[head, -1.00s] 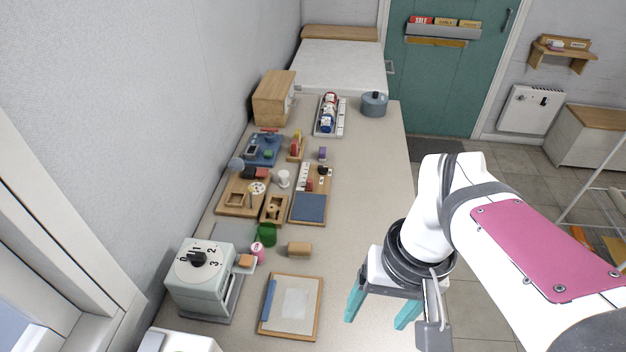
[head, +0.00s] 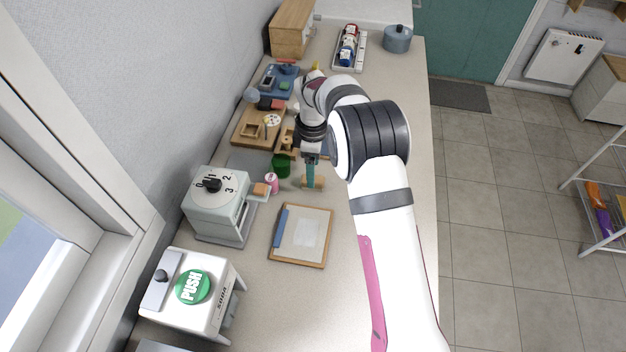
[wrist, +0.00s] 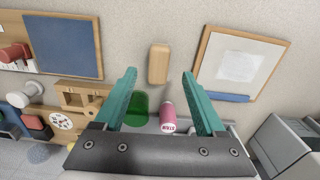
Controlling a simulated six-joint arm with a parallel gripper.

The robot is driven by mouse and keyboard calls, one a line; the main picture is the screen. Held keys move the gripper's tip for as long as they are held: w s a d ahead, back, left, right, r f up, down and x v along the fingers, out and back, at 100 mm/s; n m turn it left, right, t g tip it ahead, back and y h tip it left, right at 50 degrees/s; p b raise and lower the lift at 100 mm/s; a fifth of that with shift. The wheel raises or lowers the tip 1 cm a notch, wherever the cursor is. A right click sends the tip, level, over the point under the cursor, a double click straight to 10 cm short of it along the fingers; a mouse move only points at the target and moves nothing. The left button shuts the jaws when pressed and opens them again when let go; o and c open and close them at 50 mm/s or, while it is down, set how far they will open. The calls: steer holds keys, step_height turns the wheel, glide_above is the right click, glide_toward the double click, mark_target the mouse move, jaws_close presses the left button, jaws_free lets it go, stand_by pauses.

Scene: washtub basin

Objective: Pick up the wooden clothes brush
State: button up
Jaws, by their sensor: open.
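The wooden clothes brush is a small light-brown block (head: 320,185) lying on the counter. My gripper (head: 310,184) points down over it, and one teal finger hides its middle in the head view. In the wrist view the brush (wrist: 158,60) lies upright in the picture, between and slightly beyond the two teal fingertips (wrist: 159,74). The fingers are spread wide, with clear counter showing on both sides of the brush. Nothing is held. I cannot tell exactly how high the tips are above the counter.
A pink can (wrist: 167,118) and a green cup (wrist: 138,108) stand close to the brush. A wood-framed board (head: 301,236) lies nearer, and a dial machine (head: 217,205) stands left. Trays of small objects (head: 258,128) lie behind. Counter to the right is clear.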

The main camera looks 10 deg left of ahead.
step_height(320, 180, down, 5)
steer(key=shift+w+r, duration=0.1)
jaws_close()
stand_by(0.3)
